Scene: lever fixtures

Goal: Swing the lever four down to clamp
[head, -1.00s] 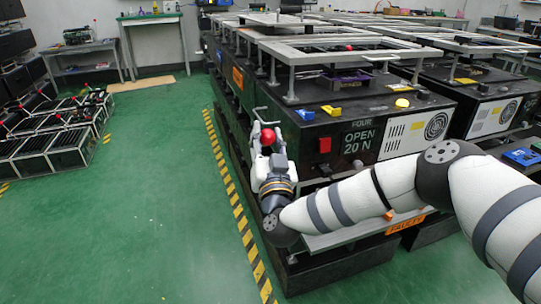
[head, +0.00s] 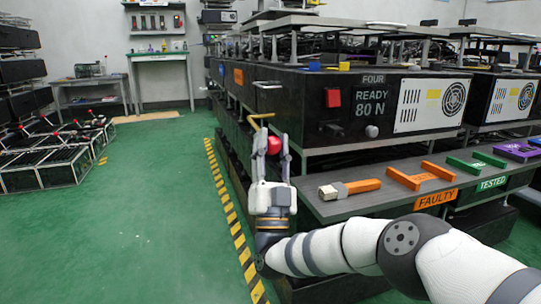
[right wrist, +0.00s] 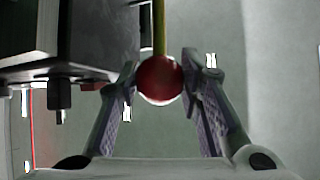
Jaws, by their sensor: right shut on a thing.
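Fixture four is the black box whose label reads FOUR and whose display (head: 371,103) reads READY 80 N. Its lever, a thin yellowish rod (head: 262,117) with a red ball knob (head: 274,145), sticks out at the box's left side. My right gripper (head: 271,143) is around the red knob, its fingers on either side. In the right wrist view the knob (right wrist: 159,80) sits between the two fingertips, with the yellow rod (right wrist: 159,25) running up from it. My left gripper is not in view.
A shelf below the box holds an orange-handled tool (head: 350,188) and orange and green brackets, with signs FAULTY (head: 436,198) and TESTED. Other fixtures stand behind and to the right. Green floor with a yellow-black stripe (head: 226,200) is open at the left.

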